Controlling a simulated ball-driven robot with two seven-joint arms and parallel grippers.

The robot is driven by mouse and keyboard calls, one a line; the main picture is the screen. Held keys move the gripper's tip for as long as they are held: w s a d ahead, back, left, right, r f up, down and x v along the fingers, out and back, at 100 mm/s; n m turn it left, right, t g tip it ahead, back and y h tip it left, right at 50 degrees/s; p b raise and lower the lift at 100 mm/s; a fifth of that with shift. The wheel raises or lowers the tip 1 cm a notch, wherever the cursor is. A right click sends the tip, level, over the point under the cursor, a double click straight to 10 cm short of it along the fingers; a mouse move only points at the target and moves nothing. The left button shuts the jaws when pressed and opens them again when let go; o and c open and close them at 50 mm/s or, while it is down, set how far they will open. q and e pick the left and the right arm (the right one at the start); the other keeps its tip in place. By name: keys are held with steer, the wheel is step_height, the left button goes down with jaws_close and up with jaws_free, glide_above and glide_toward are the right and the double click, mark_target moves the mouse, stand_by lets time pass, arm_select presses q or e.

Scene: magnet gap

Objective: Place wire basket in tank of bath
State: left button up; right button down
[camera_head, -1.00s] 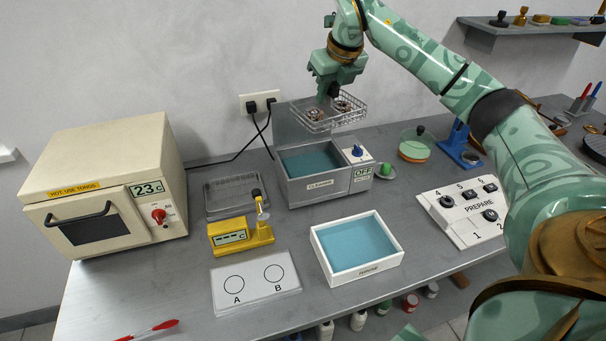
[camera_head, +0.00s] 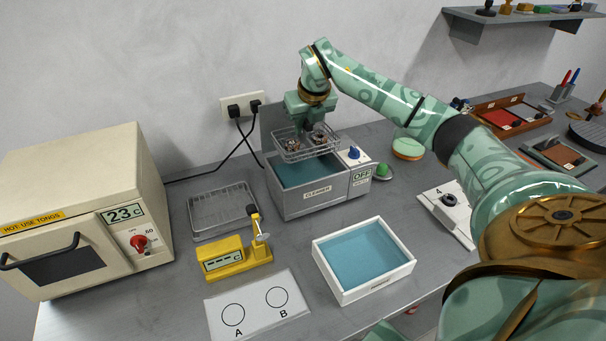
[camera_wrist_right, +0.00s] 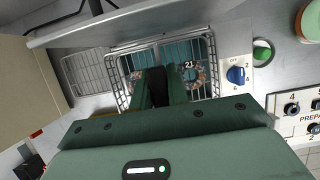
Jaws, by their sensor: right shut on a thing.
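The wire basket (camera_head: 300,153) hangs just above the open tank of the grey cleaner bath (camera_head: 312,202), roughly level, with metal parts inside it. My right gripper (camera_head: 308,130) is shut on the basket from above. In the right wrist view the gripper (camera_wrist_right: 162,97) covers the middle of the basket (camera_wrist_right: 122,88), and blue liquid shows through the mesh. The tank's blue liquid (camera_head: 290,176) shows below the basket. The bath's display reads OFF. Whether the basket's underside touches the tank rim cannot be told. My left gripper does not show.
A wire rack tray (camera_head: 222,210) and a yellow device (camera_head: 235,257) stand left of the bath. A white tray of blue liquid (camera_head: 362,254) is in front. An oven (camera_head: 85,215) stands at far left. A raised panel (camera_head: 278,122) stands behind the tank.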

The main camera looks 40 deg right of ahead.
mark_target(313, 146)
step_height(313, 146, down, 15)
steer(key=b, duration=0.2)
steer(key=shift+r+b, duration=0.1)
steer(key=shift+b, duration=0.2)
steer(key=shift+r, duration=0.1)
steer(key=shift+s, duration=0.1)
steer(key=c, duration=1.4)
jaws_free()
steer(key=shift+o, duration=0.2)
steer(key=shift+r, duration=0.25)
steer(key=p+v, duration=0.2)
steer(key=v, duration=0.9)
steer(key=shift+s+r+p, duration=0.2)
steer(key=shift+s+p, duration=0.05)
steer(key=shift+p, duration=0.1)
